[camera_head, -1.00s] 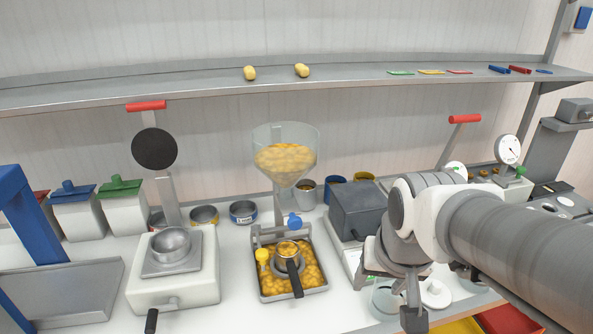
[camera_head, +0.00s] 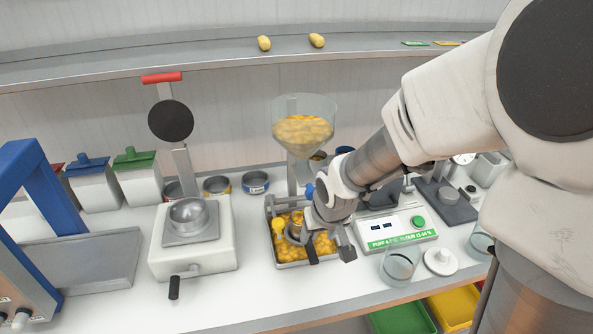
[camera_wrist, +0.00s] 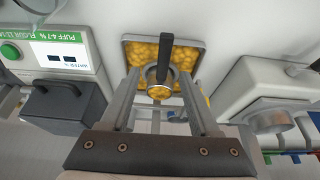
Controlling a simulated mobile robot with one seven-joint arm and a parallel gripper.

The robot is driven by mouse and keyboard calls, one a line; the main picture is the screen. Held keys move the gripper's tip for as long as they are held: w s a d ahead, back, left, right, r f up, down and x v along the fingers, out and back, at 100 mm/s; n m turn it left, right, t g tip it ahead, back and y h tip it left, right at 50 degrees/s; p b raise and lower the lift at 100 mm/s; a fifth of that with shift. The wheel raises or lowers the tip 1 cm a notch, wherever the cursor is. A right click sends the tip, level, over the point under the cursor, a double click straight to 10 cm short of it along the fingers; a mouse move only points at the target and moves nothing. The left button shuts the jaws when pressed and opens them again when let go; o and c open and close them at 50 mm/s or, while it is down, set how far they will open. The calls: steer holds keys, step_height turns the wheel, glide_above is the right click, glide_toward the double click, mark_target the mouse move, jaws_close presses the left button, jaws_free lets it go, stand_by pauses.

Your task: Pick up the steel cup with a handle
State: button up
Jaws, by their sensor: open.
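The steel cup (camera_wrist: 158,86) with a black handle (camera_wrist: 164,52) sits in a tray of yellow pieces (camera_wrist: 197,60). In the wrist view it shows between the two fingers of my gripper (camera_wrist: 163,75), which is open and empty. Whether the fingers touch the cup cannot be told. In the head view my gripper (camera_head: 328,253) is over the tray (camera_head: 290,264) and covers part of the cup (camera_head: 294,233). The black handle (camera_head: 311,250) points toward the front edge of the table.
A hopper of yellow pieces (camera_head: 303,130) stands behind the tray. A white press (camera_head: 193,247) is to the left. A scale with a green label (camera_head: 400,240), a glass jar (camera_head: 400,262) and a white lid (camera_head: 441,261) are to the right. The front counter is clear.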

mark_target(309, 245)
steer(key=b+x, duration=0.1)
steer(key=x, duration=0.4)
steer(key=shift+f, duration=0.3)
steer(key=w+f, duration=0.1)
steer(key=w+a+f+b, duration=0.1)
steer(key=f, duration=0.1)
steer(key=shift+a+f, duration=0.15)
steer(key=shift+f, duration=0.15)
steer(key=shift+w+f+b, duration=0.25)
steer(key=shift+f+b, duration=0.05)
steer(key=shift+f, duration=0.05)
steer(key=shift+f+b, duration=0.25)
steer(key=shift+b, duration=0.1)
jaws_close()
stand_by(1.2)
